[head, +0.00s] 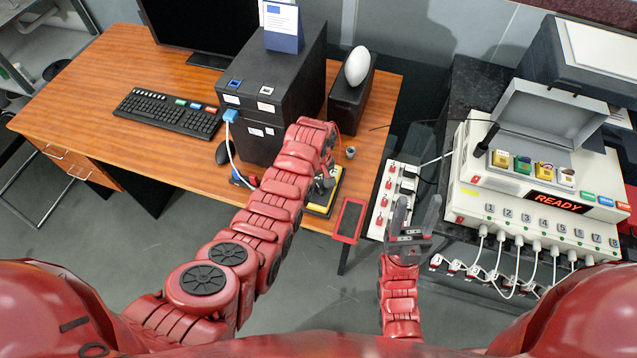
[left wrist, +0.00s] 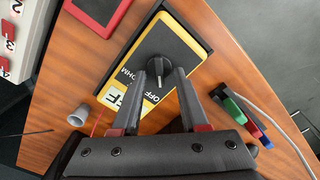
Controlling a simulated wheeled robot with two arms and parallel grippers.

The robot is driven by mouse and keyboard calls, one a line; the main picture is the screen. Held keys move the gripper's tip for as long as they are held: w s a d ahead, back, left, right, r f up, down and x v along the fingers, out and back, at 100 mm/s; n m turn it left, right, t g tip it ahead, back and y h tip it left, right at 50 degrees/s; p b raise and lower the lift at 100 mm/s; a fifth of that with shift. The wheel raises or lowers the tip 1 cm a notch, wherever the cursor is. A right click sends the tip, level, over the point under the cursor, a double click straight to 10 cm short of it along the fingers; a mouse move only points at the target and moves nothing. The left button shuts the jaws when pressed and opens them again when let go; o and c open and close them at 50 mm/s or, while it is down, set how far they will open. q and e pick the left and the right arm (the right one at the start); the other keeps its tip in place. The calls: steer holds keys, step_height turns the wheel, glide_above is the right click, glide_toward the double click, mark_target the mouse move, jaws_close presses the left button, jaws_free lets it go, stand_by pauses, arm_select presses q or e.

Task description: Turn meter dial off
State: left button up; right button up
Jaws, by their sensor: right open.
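The yellow meter (head: 321,211) lies on the wooden desk near its front edge, partly hidden by my left arm in the head view. In the left wrist view the yellow meter (left wrist: 193,42) has a dark face with a round black dial (left wrist: 157,69). OFF and OHM labels show beside the dial; I cannot tell exactly which mark it points to. My left gripper (left wrist: 161,72) is open, its two fingertips spread on either side of the dial; contact is unclear. My right gripper (head: 418,202) is open and empty, in front of the power strip.
A red-framed device (head: 349,219) lies right of the meter, beside a white switch strip (head: 392,196). A small grey cup (head: 350,153) stands behind. Colored connectors (left wrist: 241,115) and a white cable lie on the meter's other side. A charger displaying READY (head: 553,203) stands right.

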arm_select(q)
steer(key=shift+r, duration=0.1)
steer(key=shift+w+r+b, duration=0.1)
steer(key=shift+r+b, duration=0.2)
steer(key=shift+r, duration=0.3)
step_height(320, 180, up, 4)
steer(key=shift+d+r+b, duration=0.1)
steer(key=shift+b, duration=0.65)
step_height(320, 180, up, 3)
steer(key=shift+f+p, duration=0.15)
steer(key=shift+p, duration=0.2)
step_height(320, 180, up, 8)
steer(key=p, duration=0.8)
glide_above(319, 186)
steer(key=shift+r, duration=0.55)
